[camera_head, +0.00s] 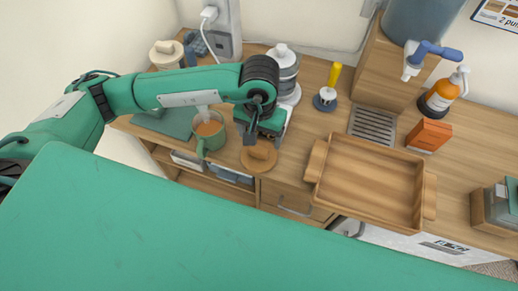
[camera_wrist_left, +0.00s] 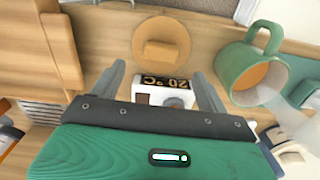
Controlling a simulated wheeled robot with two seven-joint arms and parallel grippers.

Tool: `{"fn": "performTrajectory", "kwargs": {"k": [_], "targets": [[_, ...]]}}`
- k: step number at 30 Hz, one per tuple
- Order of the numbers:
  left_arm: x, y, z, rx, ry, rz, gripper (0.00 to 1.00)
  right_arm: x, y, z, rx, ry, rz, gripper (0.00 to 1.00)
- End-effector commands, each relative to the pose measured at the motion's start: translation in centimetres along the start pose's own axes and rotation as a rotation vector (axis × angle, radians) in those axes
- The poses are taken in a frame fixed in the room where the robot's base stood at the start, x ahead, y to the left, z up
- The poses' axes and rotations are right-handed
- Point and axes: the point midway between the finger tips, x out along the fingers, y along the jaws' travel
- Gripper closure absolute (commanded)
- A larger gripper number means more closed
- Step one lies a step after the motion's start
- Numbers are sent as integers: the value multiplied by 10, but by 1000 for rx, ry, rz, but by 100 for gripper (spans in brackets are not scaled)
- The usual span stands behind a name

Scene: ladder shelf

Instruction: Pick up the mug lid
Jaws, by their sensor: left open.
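The mug lid is a flat round wooden disc with a raised grip bar (camera_head: 259,157), lying on the counter near its front edge. In the left wrist view the lid (camera_wrist_left: 161,38) lies beyond my fingertips. My left gripper (camera_head: 262,138) is open and empty, pointing down just behind the lid in the head view. Its two fingers also show in the left wrist view (camera_wrist_left: 161,85), apart with nothing held. The green mug (camera_head: 202,142) stands uncovered to the left of the lid, with an orange-brown drink inside. My right gripper is not in view.
A small device with a "20 °C" display (camera_wrist_left: 163,84) shows between my fingers in the wrist view. A wooden tray (camera_head: 372,181) is right of the lid. A grey-and-white container (camera_head: 286,66) stands behind my gripper. A yellow-handled tool (camera_head: 328,88) stands farther right.

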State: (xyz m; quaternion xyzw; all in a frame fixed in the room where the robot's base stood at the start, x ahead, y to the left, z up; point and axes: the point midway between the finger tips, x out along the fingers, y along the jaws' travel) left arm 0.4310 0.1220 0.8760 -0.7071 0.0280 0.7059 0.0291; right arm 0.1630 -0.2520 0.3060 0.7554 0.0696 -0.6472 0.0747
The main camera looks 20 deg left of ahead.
Motion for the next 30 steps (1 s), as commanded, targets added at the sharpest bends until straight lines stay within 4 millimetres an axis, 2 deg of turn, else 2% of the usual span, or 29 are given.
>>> {"fn": "performTrajectory", "kwargs": {"k": [3, 11, 21, 30], "targets": [[18, 0, 0, -1, -3, 0, 23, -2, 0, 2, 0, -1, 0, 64], [36, 0, 0, -1, -2, 1, 23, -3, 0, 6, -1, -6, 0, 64], [77, -2, 0, 0, -2, 1, 23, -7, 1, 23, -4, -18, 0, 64], [82, -2, 0, 1, 0, 1, 25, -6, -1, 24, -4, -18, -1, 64]]}}
